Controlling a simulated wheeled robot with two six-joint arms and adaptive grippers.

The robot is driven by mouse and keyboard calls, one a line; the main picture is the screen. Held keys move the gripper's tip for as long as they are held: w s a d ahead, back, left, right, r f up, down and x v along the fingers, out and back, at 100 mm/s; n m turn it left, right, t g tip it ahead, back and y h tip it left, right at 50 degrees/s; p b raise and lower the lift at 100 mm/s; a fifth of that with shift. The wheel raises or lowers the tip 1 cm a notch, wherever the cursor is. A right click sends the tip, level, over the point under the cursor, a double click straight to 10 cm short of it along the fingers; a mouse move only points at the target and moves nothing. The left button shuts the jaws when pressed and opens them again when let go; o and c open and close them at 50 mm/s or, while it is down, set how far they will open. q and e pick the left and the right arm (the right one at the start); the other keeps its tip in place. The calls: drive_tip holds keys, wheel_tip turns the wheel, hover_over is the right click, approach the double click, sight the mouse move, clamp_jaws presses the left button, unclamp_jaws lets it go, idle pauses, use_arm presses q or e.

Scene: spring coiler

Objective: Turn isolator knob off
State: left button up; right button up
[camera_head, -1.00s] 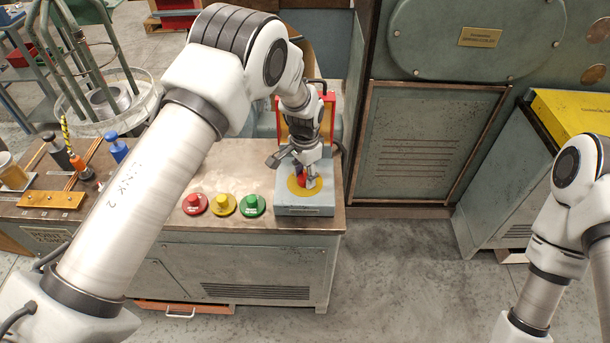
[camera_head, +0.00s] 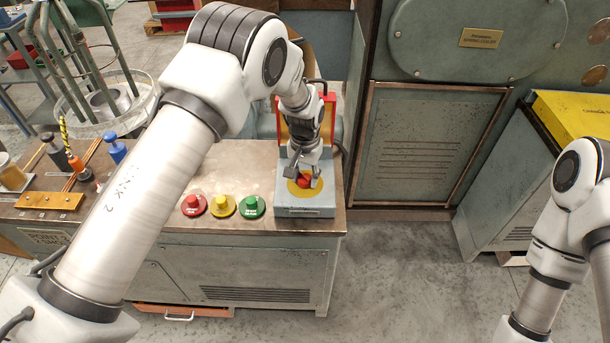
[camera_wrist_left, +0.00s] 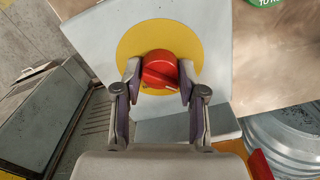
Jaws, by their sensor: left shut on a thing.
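The red isolator knob (camera_head: 305,182) sits on a yellow disc (camera_head: 292,189) on top of a grey box (camera_head: 304,211) at the bench's right end. My left gripper (camera_head: 304,177) reaches down over it, one finger on each side. In the left wrist view the gripper (camera_wrist_left: 160,76) is shut on the red knob (camera_wrist_left: 158,66), whose raised grip lies tilted between the fingertips and bears a small pale mark at its lower right. My right arm shows at the right edge of the head view; its gripper is out of view.
Red (camera_head: 193,205), yellow (camera_head: 223,205) and green (camera_head: 252,205) push buttons stand on the bench left of the box. A red and yellow frame (camera_head: 328,112) stands behind my wrist. Open floor (camera_head: 400,270) lies right of the bench.

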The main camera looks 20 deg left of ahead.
sight(305, 176)
use_arm(q)
drive_tip(key=shift+s+f, duration=0.2)
drive_tip(key=o, duration=1.1)
drive_tip(key=shift+w, duration=0.1)
drive_tip(key=shift+o, duration=0.2)
drive_tip(key=shift+r, duration=0.1)
drive_tip(key=shift+w, duration=0.1)
drive_tip(key=shift+r, duration=0.4)
wheel_tip(305, 176, up, 11)
